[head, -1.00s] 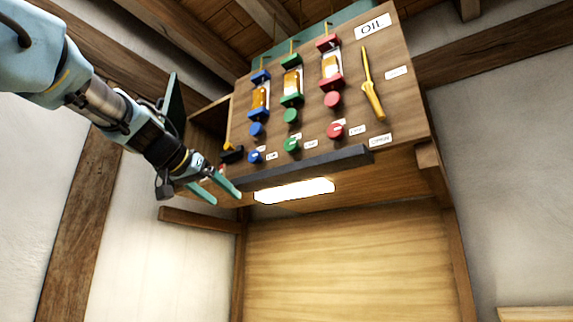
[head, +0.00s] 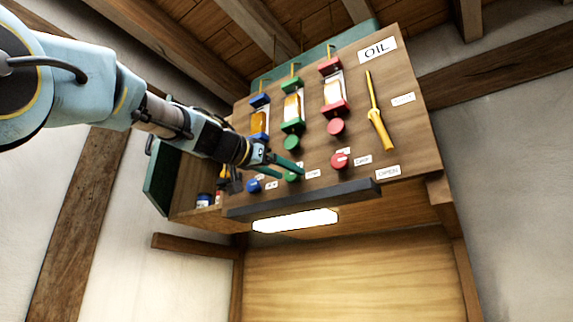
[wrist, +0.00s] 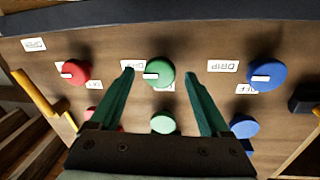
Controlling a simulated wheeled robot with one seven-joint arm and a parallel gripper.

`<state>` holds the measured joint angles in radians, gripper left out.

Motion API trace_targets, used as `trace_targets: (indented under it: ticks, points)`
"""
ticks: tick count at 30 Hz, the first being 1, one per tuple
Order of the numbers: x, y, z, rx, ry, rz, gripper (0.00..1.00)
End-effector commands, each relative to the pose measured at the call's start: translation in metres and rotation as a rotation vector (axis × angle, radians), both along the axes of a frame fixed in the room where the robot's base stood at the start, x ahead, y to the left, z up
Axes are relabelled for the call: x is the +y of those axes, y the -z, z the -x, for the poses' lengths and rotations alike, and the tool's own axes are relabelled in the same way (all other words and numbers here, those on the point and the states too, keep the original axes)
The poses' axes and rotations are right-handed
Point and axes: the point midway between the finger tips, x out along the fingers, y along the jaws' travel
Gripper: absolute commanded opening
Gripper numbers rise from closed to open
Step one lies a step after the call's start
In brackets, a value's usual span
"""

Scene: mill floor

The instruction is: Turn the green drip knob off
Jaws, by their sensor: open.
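The green drip knob (wrist: 162,71) is the green knob in the lower row of the wooden oil panel (head: 400,130). Its white mark points left in the wrist view, towards a label partly covered by a finger; another label lies just below the knob there. My gripper (wrist: 159,75) is open, with one teal finger on each side of the knob and a gap on both sides. I cannot tell whether the fingertips reach past its face. In the head view the green knob (head: 291,177) is partly hidden by the fingers.
A blue knob (wrist: 266,75) and a red knob (wrist: 76,73) flank the green one. A second green knob (wrist: 163,122) sits close under my fingers in the wrist view. A dark ledge (head: 300,199) runs along the panel's bottom. A yellow lever (head: 377,115) is at right.

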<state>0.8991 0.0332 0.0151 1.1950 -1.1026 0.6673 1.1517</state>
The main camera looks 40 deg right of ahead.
Motion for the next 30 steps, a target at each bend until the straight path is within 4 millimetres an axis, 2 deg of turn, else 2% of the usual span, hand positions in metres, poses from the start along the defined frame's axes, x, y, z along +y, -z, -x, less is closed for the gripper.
trace_targets:
  ticks: [4,13,30]
  points:
    - [-0.0092,-0.0008,-0.0006,-0.001,0.000,0.000,0.80]
    - [-0.0105,0.0009,-0.0010,-0.001,-0.001,-0.001,0.79]
    - [-0.0103,0.0007,-0.0010,-0.001,-0.001,-0.001,0.15]
